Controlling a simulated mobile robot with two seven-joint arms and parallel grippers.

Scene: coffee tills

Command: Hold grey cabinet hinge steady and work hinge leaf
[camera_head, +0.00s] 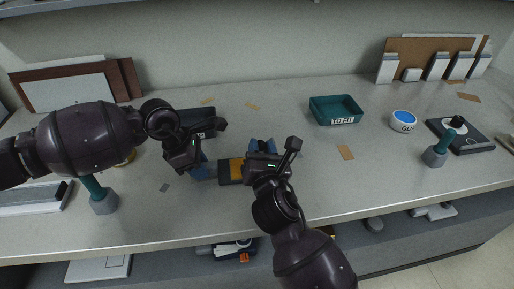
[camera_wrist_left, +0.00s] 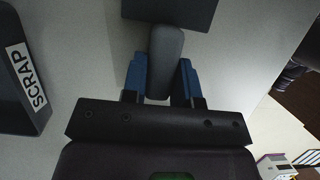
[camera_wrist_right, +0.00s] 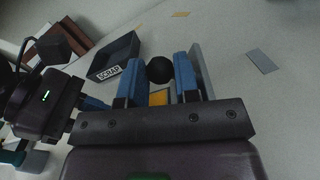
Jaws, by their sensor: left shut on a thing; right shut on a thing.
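The grey cabinet hinge lies between my two grippers near the bench's middle. In the head view its dark body with a yellow-orange patch (camera_head: 237,170) shows. My left gripper (camera_head: 201,168) is shut on its rounded grey arm (camera_wrist_left: 165,62), which joins a dark block (camera_wrist_left: 175,10) in the left wrist view. My right gripper (camera_head: 262,146) is shut on a small black round knob (camera_wrist_right: 158,70); I cannot tell how the knob joins the hinge leaf. A grey plate (camera_wrist_right: 205,72) stands beside the right finger. In the head view the grippers partly hide the hinge.
A dark SCRAP tray (camera_head: 208,133) sits behind my left gripper. A teal TO FIT tray (camera_head: 336,103), a GLUE tub (camera_head: 404,125) and a teal-handled tool (camera_head: 437,156) are to the right. Another teal-handled tool (camera_head: 103,204) stands at left.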

